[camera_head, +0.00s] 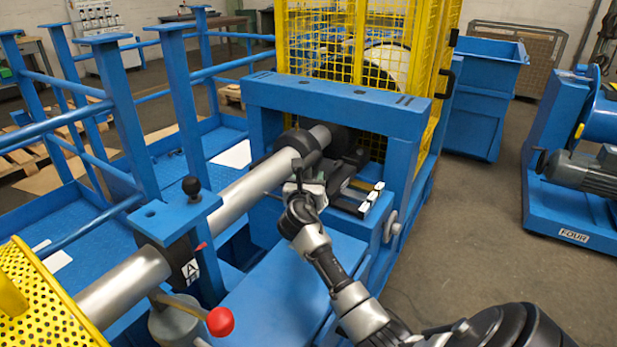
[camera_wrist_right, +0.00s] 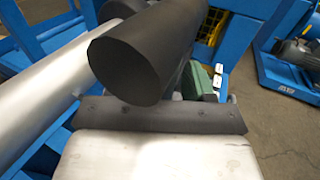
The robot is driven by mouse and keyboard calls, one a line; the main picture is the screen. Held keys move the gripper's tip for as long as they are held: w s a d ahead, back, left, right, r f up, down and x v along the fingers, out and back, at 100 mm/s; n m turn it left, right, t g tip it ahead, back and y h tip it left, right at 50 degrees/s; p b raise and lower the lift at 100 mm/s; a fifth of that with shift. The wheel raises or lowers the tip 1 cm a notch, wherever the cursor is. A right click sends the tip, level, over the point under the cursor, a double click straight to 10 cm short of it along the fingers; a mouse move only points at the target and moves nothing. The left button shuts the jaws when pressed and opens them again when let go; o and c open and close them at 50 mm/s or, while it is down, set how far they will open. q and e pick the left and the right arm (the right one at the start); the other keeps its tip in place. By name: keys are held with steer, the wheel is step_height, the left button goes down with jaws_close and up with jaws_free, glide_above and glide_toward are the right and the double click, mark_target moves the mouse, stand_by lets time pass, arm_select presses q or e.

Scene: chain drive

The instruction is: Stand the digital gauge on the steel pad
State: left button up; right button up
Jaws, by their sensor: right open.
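My right gripper (camera_head: 298,167) is over the blue machine frame, next to the long silver shaft (camera_head: 245,193). Its fingers are open, small and dark in the head view. In the right wrist view a large dark cylinder (camera_wrist_right: 130,68) with a flat round end lies close ahead of the dark bar and silver plate at the bottom. I cannot tell whether this cylinder is the digital gauge or a machine part, or whether the gripper touches it. I cannot make out the gauge or the steel pad for certain. My left gripper is not in view.
A blue crossbeam (camera_head: 335,100) and a yellow mesh guard (camera_head: 345,45) stand just beyond the gripper. White-topped blocks (camera_head: 371,191) lie to its right. A red-knobbed lever (camera_head: 220,321) is at the front.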

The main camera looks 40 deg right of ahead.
steer(key=v, duration=1)
steer(key=shift+s+a+r+p, duration=0.15)
steer(key=shift+s+a+p, duration=0.05)
steer(key=shift+p, duration=0.25)
